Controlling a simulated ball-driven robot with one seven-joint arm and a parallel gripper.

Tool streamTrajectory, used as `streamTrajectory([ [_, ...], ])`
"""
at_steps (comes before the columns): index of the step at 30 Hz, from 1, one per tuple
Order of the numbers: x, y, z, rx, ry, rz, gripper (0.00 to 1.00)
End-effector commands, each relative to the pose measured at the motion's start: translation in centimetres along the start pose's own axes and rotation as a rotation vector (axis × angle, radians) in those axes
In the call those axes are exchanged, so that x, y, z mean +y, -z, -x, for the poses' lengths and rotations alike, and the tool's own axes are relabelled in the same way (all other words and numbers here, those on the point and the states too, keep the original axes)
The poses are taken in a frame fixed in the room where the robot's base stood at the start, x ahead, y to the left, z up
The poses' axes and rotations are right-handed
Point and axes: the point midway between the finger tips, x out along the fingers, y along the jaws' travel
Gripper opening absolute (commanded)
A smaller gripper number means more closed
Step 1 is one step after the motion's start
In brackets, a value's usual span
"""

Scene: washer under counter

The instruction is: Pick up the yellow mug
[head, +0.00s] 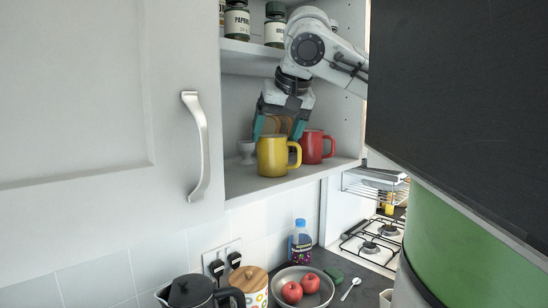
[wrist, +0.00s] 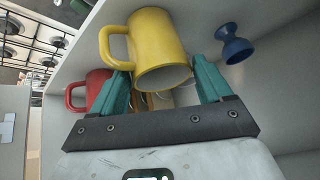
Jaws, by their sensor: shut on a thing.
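The yellow mug (head: 272,158) stands upright on the open cupboard shelf, its handle to the right in the head view. In the wrist view the yellow mug (wrist: 157,42) is seen from above at its rim, handle to the left. My gripper (head: 279,128) reaches down to it, with its teal fingers on either side of the rim. In the wrist view my gripper (wrist: 160,80) is shut on the mug. I cannot tell whether the mug's base is clear of the shelf.
A red mug (head: 312,147) stands close at the right; it also shows in the wrist view (wrist: 97,82). A blue egg cup (wrist: 235,44) shows in the wrist view. Jars (head: 237,20) stand on the upper shelf. The cupboard door (head: 100,120) is at left.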

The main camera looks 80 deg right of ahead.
Motion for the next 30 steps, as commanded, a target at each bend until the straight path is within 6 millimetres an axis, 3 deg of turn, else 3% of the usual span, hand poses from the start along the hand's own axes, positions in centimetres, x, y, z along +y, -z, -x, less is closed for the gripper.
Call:
streamTrajectory([
  [2,0.0,-0.02,-0.02,-0.001,0.0,0.0,0.63],
  [16,0.01,-0.04,-0.03,-0.002,-0.001,0.0,0.18],
  [30,-0.25,0.54,0.88,0.001,0.002,0.001,0.16],
])
